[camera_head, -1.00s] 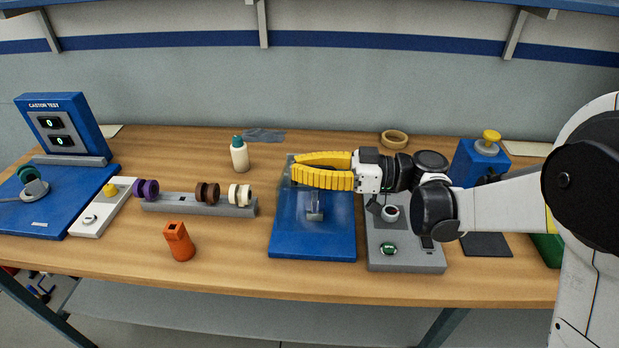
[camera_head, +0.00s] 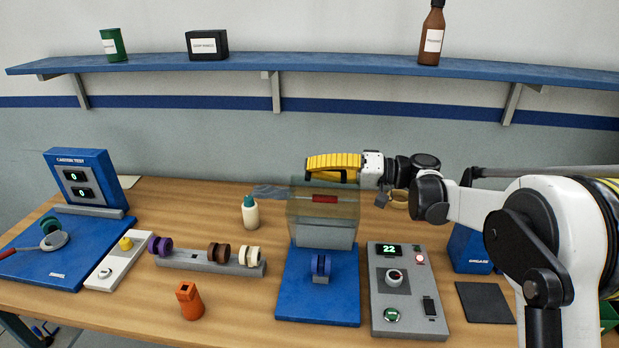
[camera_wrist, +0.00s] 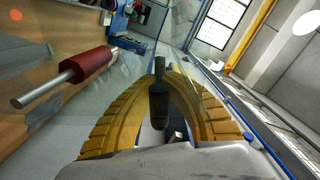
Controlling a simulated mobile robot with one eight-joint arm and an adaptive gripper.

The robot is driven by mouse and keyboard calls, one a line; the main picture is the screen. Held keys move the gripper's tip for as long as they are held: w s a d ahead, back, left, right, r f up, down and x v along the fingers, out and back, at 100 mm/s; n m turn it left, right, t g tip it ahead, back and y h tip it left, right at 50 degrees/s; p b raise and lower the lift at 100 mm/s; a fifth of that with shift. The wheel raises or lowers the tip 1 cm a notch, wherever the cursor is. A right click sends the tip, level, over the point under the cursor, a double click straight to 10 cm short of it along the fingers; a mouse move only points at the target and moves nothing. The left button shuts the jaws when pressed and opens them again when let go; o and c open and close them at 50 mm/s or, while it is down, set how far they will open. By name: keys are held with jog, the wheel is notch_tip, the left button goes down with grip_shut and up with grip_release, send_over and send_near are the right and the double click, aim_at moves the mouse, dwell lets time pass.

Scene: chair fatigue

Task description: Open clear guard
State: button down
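The clear guard (camera_head: 300,208) is a see-through box with a red handle (camera_head: 325,199). In the head view it is tilted up at the back of a blue base (camera_head: 316,296). My gripper (camera_head: 309,166) has yellow fingers and is just above the guard's upper edge; contact is unclear. Its fingers bow out and meet at the tips, appearing shut and empty. In the wrist view the red handle (camera_wrist: 84,66) on a metal rod lies left of and apart from the fingers.
A grey control box (camera_head: 408,313) showing a green 22 and a red light stands right of the base. A grey rack (camera_head: 205,262) of wheels and an orange holder (camera_head: 189,301) are left. A shelf (camera_head: 350,70) runs above.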

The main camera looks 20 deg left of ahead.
jog(key=shift+w+a+m+p, duration=0.15)
jog(key=shift+w+m, duration=0.4)
jog(key=shift+w, duration=0.3)
jog(key=shift+w+a+m+p, duration=0.15)
jog(key=shift+w+m, duration=0.4)
jog(key=shift+w, duration=0.3)
jog(key=c, duration=1.5)
grip_release()
jog(key=shift+w+d, duration=0.15)
jog(key=shift+o, duration=0.2)
jog(key=v, duration=1.1)
jog(key=shift+d, duration=0.4)
jog(key=shift+r, duration=0.15)
